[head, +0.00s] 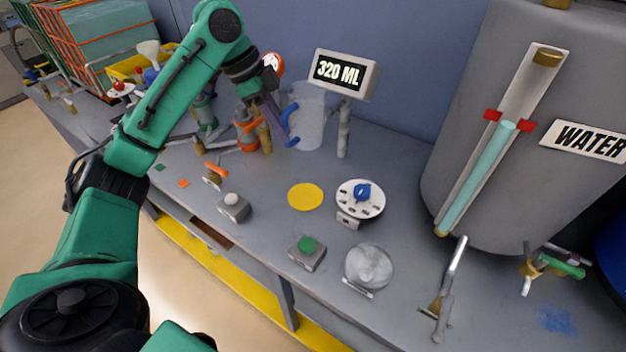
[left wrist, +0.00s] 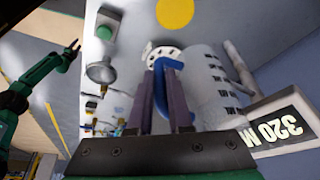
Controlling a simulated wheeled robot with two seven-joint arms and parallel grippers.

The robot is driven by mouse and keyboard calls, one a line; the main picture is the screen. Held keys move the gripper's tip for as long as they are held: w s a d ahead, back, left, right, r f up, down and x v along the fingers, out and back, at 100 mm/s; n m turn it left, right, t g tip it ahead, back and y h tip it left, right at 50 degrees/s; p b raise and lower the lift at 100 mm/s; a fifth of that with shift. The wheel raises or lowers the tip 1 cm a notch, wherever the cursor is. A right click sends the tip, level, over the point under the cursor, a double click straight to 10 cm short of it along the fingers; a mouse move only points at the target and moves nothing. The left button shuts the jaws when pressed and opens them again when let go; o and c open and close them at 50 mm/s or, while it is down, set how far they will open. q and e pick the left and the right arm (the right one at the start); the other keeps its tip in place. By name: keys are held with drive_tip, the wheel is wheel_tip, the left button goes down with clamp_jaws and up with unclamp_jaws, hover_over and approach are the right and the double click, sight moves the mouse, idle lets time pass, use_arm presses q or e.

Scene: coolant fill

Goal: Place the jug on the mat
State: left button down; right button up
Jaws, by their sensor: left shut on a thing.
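The jug (head: 310,118) is pale grey with a blue handle (head: 291,118), and it looks upright below the display at the back of the bench. The left wrist view shows its marked side (left wrist: 208,85). My left gripper (head: 280,128) has its purple fingers shut on the blue handle, which shows between them in the left wrist view (left wrist: 162,85). I cannot tell whether the jug's base touches the bench. A round yellow mat (head: 305,196) lies bare, nearer the front; it also shows in the left wrist view (left wrist: 175,12). A green arm, apparently my right, shows in the left wrist view; its fingers are unclear.
The 320 ML display (head: 340,72) stands on a post right beside the jug. A white dial with a blue knob (head: 361,196) is right of the mat. A WATER tank (head: 470,190) stands right.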

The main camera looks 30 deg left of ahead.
use_arm(q)
drive_tip(key=f, duration=0.6)
drive_tip(key=s+f, duration=0.1)
drive_tip(key=f, duration=0.5)
drive_tip(key=s+f, duration=0.1)
drive_tip(key=f, duration=0.5)
drive_tip(key=shift+s+f, duration=0.1)
drive_tip(key=shift+f, duration=0.25)
drive_tip(key=c, duration=0.8)
unclamp_jaws()
drive_tip(key=shift+c, duration=0.2)
use_arm(e)
drive_tip(key=shift+s+r, duration=0.15)
drive_tip(key=shift+s, duration=1.1)
